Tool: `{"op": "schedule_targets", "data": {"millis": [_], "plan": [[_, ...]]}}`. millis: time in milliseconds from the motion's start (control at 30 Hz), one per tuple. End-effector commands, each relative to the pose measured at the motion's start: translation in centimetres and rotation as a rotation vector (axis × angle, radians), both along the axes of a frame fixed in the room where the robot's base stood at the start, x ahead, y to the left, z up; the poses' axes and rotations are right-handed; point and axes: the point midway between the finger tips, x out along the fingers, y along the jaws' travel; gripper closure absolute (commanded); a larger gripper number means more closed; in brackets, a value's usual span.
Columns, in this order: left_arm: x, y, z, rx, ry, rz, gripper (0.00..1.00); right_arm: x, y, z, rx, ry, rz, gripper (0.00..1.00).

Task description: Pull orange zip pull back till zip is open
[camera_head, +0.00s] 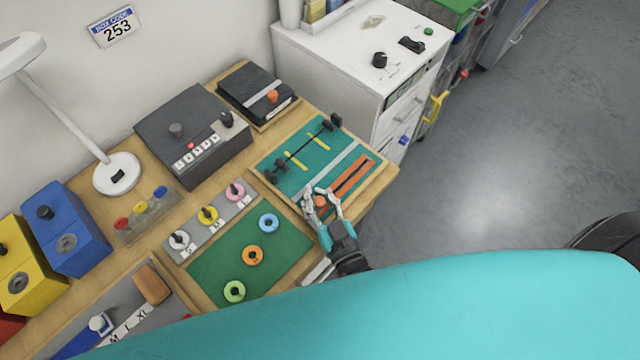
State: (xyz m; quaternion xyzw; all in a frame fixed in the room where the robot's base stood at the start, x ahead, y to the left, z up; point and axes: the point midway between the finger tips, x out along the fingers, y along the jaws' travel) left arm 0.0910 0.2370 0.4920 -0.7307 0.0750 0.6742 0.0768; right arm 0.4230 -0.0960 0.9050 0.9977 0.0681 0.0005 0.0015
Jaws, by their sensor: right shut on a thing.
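The zip (352,177) is a strip with orange edges and a dark centre line on a teal panel (293,187) at the right end of the bench. The orange zip pull (320,201) is at the strip's near, lower-left end. My right gripper (321,196) is over this end, with its fingers on either side of the pull and shut on it. The fingers partly cover the pull and the end of the strip. How far the zip's two sides are apart is too small to tell. My left gripper is not in view.
A grey bar lies beside the zip, and a dark rod (301,149) with knobs crosses the panel's far part. A green mat (222,262) with rings is to the left. A white cabinet (340,62) stands behind. Open floor (510,150) is to the right.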

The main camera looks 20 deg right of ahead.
Motion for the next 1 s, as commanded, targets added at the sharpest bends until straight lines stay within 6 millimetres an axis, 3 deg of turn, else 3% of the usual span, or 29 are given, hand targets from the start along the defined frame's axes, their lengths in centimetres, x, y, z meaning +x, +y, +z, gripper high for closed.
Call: {"op": "schedule_targets", "data": {"millis": [33,267,300,600,867,1000], "plan": [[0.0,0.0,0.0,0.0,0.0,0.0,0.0,-0.8,-0.2,-1.0,-0.011,0.023,0.001,1.0],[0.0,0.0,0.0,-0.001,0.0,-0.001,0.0,-0.8,-0.1,-1.0,-0.01,0.025,0.003,1.0],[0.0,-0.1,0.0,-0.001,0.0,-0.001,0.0,-0.8,-0.1,-1.1,-0.01,0.025,0.003,0.89],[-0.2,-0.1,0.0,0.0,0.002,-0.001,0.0,-0.7,0.0,-0.8,-0.005,0.021,0.003,0.52],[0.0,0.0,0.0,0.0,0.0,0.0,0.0,-0.7,0.1,-0.6,-0.002,0.017,0.003,0.52],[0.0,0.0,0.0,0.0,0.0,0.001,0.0,-1.9,-0.1,-0.6,-0.001,0.018,0.003,0.52]]}}
